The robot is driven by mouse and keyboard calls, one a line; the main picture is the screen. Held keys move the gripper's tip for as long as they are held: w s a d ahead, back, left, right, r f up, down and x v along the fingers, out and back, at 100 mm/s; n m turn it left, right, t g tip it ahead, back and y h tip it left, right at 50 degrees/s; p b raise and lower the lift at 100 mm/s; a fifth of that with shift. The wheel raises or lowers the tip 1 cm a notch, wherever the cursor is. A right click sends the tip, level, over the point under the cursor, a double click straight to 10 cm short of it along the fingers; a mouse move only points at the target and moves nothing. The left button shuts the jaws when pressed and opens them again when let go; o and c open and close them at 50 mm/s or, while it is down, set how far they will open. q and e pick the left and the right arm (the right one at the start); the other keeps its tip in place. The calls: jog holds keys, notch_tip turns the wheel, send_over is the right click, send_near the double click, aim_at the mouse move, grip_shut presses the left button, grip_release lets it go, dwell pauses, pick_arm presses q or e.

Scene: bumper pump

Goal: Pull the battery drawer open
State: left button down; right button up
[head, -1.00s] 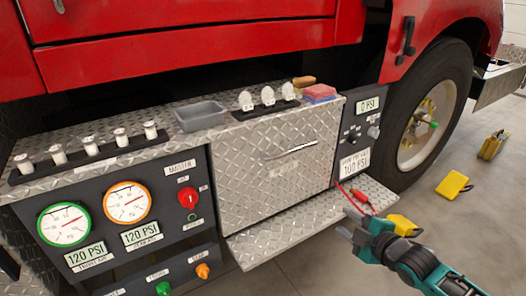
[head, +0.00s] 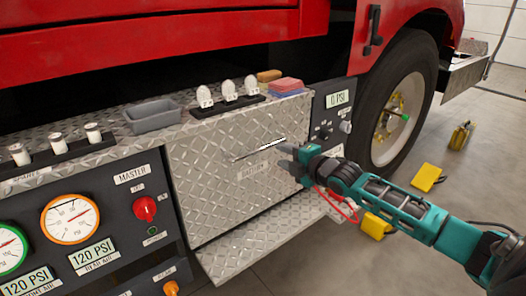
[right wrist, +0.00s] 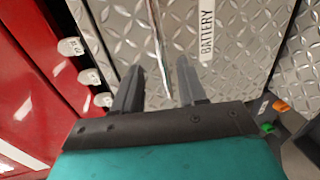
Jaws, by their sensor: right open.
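The battery drawer (head: 220,185) is a diamond-plate metal front in the bumper, flush and closed. Its thin bar handle (head: 258,149) runs across the upper part, above a BATTERY label. In the right wrist view the handle (right wrist: 158,40) runs up and down, with the BATTERY label (right wrist: 207,35) to its right. My right gripper (head: 280,154) is at the right end of the handle in the head view. In the right wrist view its open fingers (right wrist: 158,85) point at the drawer front, one on each side of the handle's line. Whether they touch it, I cannot tell. My left gripper is not in view.
A grey tray (head: 153,116), white tagged knobs (head: 228,90) and red and blue cloths (head: 286,86) sit on the ledge above. A diamond-plate step (head: 235,262) juts out below the drawer. A red cable hangs by my right wrist. Yellow chocks (head: 426,177) lie on the floor.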

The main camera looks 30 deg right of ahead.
aim_at(266, 149)
jog(key=b+x, duration=0.2)
jog(key=x, duration=0.5)
jog(key=shift+w+a+f+b, duration=0.15)
jog(key=shift+w+b, duration=0.2)
jog(key=shift+b, duration=0.05)
jog(key=shift+w+f, duration=0.1)
jog(key=shift+w, duration=0.2)
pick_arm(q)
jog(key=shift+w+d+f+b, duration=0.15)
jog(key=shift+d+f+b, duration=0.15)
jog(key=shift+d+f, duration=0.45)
pick_arm(e)
jog(key=shift+w, duration=0.5)
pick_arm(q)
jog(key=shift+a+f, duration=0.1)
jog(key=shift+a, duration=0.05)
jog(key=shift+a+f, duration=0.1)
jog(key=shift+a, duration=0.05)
pick_arm(e)
grip_shut()
